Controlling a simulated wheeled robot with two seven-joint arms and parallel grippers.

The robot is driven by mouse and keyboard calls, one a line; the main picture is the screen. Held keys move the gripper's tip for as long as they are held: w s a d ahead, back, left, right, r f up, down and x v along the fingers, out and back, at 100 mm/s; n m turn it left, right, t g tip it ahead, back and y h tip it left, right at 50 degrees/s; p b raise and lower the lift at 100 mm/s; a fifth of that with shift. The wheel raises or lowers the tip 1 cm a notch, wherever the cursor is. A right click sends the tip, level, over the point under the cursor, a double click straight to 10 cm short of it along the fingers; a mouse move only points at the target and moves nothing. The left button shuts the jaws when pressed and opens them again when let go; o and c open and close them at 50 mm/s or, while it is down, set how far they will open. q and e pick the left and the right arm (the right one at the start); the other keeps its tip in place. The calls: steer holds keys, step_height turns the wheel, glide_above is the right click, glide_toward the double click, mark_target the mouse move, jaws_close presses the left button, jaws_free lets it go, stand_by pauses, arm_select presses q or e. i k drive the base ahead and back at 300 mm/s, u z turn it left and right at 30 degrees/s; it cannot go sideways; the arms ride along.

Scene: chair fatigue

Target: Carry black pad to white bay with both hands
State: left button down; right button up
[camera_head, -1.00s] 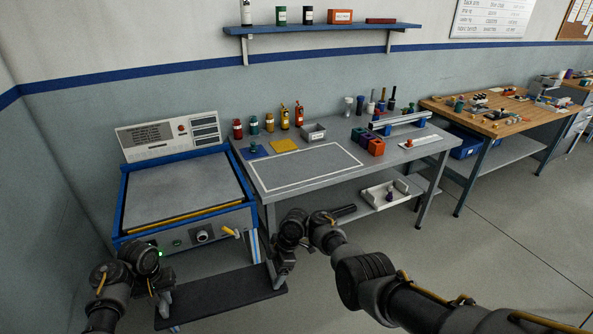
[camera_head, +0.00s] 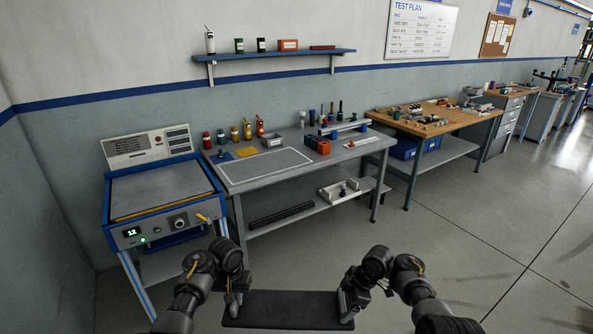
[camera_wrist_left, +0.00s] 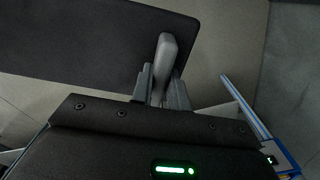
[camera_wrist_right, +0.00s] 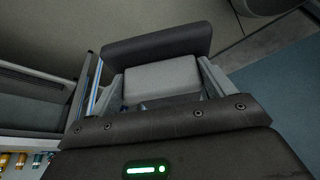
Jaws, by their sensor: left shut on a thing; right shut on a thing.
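The black pad (camera_head: 288,311) hangs level between my two grippers, low in front of me and above the floor. My left gripper (camera_head: 235,298) is shut on a light grey grip at the pad's left end; the grip shows between the fingers in the left wrist view (camera_wrist_left: 166,62). My right gripper (camera_head: 347,298) is shut on a grey grip at the right end, seen as a broad grey block in the right wrist view (camera_wrist_right: 162,77). The white bay appears to be the white-outlined rectangle (camera_head: 265,167) on the grey bench, bare and well beyond the pad.
A blue-framed machine (camera_head: 160,190) stands left of the grey bench (camera_head: 240,184). Bottles, blocks and a rail line the bench's back and right. Its lower shelf holds a white tray (camera_head: 346,190) and a dark ribbed bar (camera_head: 281,215). Open floor (camera_head: 440,240) lies to the right.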

mark_target(266, 164)
steer(key=z, duration=0.75)
steer(key=i, duration=1.55)
steer(key=u, duration=1.05)
steer(key=i, duration=0.35)
steer(key=u, duration=0.35)
